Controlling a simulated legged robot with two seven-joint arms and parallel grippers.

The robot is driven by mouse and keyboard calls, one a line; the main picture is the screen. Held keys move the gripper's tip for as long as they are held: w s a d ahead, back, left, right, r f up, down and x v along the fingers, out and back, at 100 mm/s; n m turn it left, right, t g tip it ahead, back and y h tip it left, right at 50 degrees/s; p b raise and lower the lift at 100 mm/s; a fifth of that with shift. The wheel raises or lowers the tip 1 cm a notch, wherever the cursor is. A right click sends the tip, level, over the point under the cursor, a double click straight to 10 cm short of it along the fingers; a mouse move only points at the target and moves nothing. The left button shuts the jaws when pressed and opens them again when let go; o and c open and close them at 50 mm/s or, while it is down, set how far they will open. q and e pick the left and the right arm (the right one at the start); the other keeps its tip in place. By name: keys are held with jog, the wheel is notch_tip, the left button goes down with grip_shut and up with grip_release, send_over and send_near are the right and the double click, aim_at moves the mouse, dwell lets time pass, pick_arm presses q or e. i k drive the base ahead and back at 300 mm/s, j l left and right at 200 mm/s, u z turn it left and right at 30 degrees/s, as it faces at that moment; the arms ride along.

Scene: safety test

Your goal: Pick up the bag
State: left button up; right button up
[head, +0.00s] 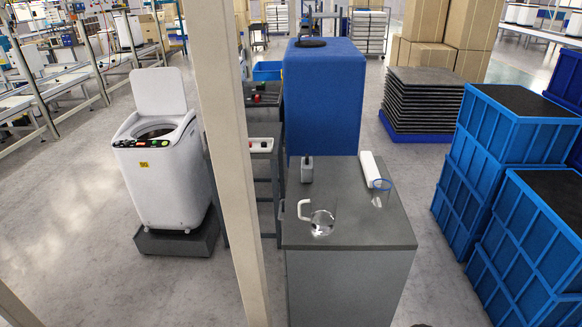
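I cannot single out a bag for certain. A large blue block-shaped thing (323,95) with a dark round patch on top stands behind the grey cabinet (345,232); I cannot tell whether it is soft. On the cabinet top are a clear glass jug (321,221) with a white handle at the front left, a small grey upright object (307,170) at the back left, and a white roll-like object (370,169) at the back right. A clear thing with a blue rim (381,184) is beside the white object. Neither gripper is in view.
A pale post (228,150) stands close in front, left of the cabinet. A white washing machine (160,150) with its lid up is on the left. Blue crates (510,135) are stacked on the right. Floor is clear between the cabinet and crates.

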aim_at(307, 166)
jog(key=i+j+u, duration=1.15)
jog(key=k+l, duration=0.05)
jog(key=k, duration=0.05)
